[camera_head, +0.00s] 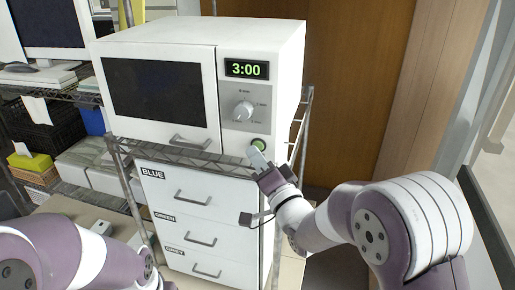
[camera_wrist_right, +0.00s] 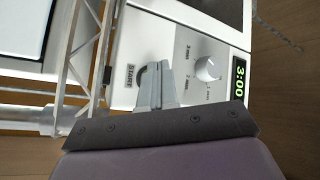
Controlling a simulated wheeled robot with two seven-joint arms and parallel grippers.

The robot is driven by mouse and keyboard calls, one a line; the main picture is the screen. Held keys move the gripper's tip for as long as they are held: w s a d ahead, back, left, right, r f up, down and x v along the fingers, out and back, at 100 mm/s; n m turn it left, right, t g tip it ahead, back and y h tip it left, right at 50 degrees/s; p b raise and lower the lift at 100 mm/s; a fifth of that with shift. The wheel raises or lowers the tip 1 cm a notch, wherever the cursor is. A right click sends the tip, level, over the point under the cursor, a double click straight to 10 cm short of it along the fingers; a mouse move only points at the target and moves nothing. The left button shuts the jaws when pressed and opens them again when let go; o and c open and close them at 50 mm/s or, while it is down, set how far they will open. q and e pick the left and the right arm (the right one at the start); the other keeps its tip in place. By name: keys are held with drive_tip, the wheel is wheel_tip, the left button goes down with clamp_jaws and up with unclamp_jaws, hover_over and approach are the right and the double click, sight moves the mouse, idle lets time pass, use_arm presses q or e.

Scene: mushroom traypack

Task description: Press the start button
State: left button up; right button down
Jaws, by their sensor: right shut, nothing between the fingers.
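A white microwave (camera_head: 160,38) stands on a wire rack with its door shut. Its display (camera_head: 246,68) reads 3:00 in green. Below the display is a round knob (camera_head: 243,111). The round start button (camera_head: 259,144) is green-lit at the panel's bottom. My right gripper (camera_head: 257,158) is shut and empty, its tips just below the button in the head view. In the wrist view the shut fingers (camera_wrist_right: 153,85) overlap the button, which shows only in part beside the START label (camera_wrist_right: 130,76). I cannot tell whether they touch it. My left fingers are out of view; only that arm shows.
The wire rack's rail (camera_head: 180,152) runs in front of the microwave. Below it is a white drawer unit (camera_head: 190,187) labelled BLUE, GREEN and GREY. A monitor (camera_head: 52,22) and baskets stand at the left. A wooden wall (camera_head: 350,80) is at the right.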

drive_tip(key=shift+w+d, duration=0.15)
drive_tip(key=shift+w, duration=0.3)
idle(0.8)
drive_tip(key=shift+s, duration=0.15)
drive_tip(key=shift+s+a+b, duration=0.2)
drive_tip(key=shift+s+b, duration=0.35)
drive_tip(key=shift+s, duration=0.15)
drive_tip(key=s, duration=0.1)
drive_tip(key=s+a+b, duration=0.1)
drive_tip(key=s, duration=0.2)
drive_tip(key=shift+s+a+b, duration=0.3)
drive_tip(key=shift+s, duration=0.05)
idle(0.4)
